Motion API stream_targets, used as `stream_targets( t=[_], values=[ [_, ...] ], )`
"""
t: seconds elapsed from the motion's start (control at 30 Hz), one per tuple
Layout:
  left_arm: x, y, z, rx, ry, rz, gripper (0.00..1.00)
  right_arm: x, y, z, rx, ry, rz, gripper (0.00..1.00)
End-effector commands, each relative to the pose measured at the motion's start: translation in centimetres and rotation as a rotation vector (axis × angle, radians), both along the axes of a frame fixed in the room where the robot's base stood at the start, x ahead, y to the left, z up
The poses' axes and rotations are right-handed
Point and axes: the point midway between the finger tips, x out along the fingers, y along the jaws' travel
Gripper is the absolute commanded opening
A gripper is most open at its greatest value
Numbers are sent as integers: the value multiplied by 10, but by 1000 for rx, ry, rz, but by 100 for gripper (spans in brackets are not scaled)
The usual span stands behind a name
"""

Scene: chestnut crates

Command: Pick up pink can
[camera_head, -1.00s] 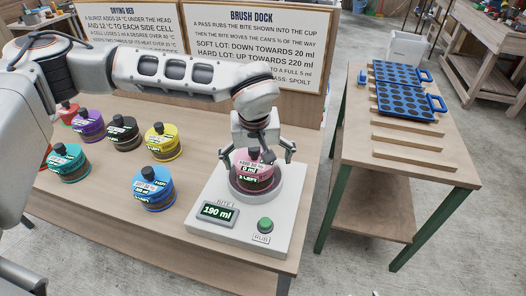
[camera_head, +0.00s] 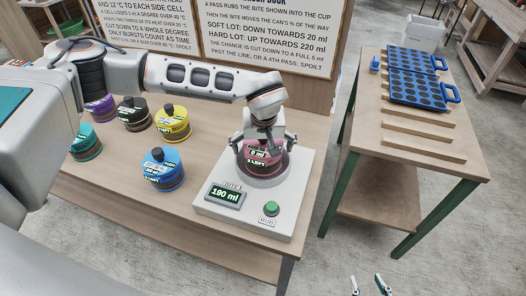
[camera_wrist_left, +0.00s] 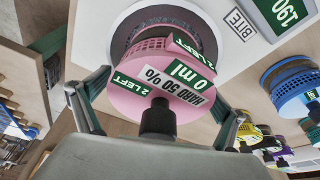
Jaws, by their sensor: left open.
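The pink can (camera_head: 258,162) with a dark knob sits upright in the round cup of the white brush dock (camera_head: 298,178). Its labels in the left wrist view (camera_wrist_left: 165,92) read "HARD 50 %", "0 ml" and "2 LEFT". My left gripper (camera_head: 264,146) is over the can from above, its fingers apart on either side of it. In the left wrist view the left gripper (camera_wrist_left: 156,102) is open, with the can and knob between the fingers. Whether the fingers touch the can is unclear. My right gripper (camera_head: 368,286) shows only two separated fingertips at the bottom edge.
A blue can (camera_head: 162,170), a yellow can (camera_head: 173,124) and others stand left on the bench. A side table (camera_head: 445,165) holds blue trays (camera_head: 417,90).

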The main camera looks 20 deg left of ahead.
Motion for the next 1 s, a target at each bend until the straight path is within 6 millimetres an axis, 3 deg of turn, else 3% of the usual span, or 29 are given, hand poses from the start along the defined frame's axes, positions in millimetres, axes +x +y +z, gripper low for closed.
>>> stream_targets(
  t=[0.13, 0.3, 0.37, 0.77, 1.0],
  values=[
    [0, 0, 0, -1, 0, 0, 96, 0, 0, -1, 0, 1, 0, 40],
    [0, 0, 0, 0, 0, 0, 51, -2, -1, -3, -2, 6, -1, 40],
    [0, 0, 0, 0, 0, 0, 39, -2, -1, -4, -2, 8, 0, 40],
    [1, -1, 8, -2, -4, -1, 39, -5, -1, -7, -3, 14, 0, 40],
    [2, -1, 41, -2, -8, -1, 39, -4, -1, -9, -3, 12, -1, 40]
  ],
)
